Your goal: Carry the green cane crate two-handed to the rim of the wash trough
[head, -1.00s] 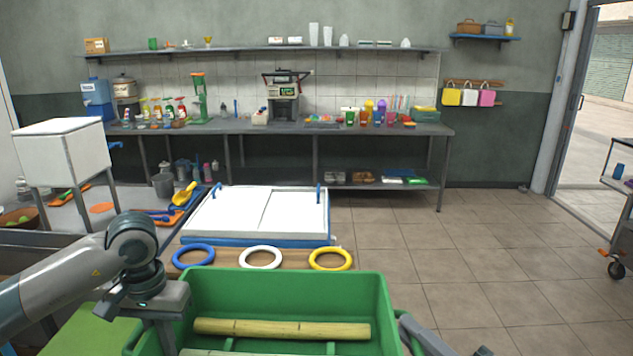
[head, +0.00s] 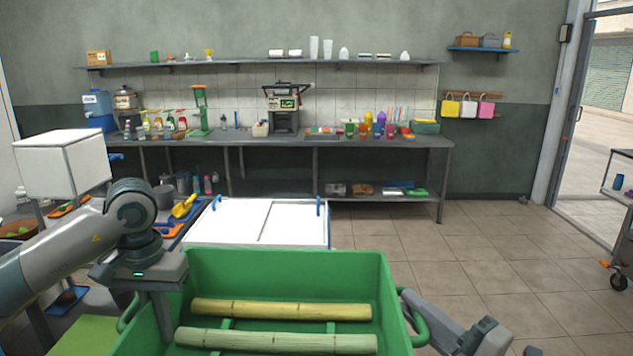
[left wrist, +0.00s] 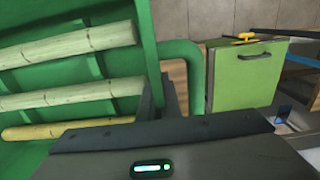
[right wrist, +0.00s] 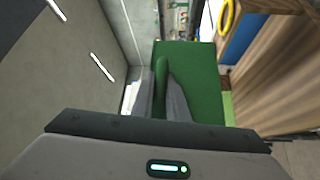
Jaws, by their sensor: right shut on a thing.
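The green cane crate (head: 290,262) is at the bottom centre of the head view, with two pale canes in sight there. The left wrist view shows several canes inside it. My left gripper (head: 158,315) is at the crate's left wall by the left handle (left wrist: 192,80); whether its fingers clasp anything is not clear. My right gripper (right wrist: 160,100) is shut on the crate's right handle (right wrist: 160,75), with one finger on each side. The right handle (head: 418,325) also shows in the head view. I cannot make out which thing is the wash trough.
A white two-panel top (head: 258,222) with blue handles lies just beyond the crate. A white box on legs (head: 62,165) stands at the left. A long grey counter (head: 380,142) runs along the back wall.

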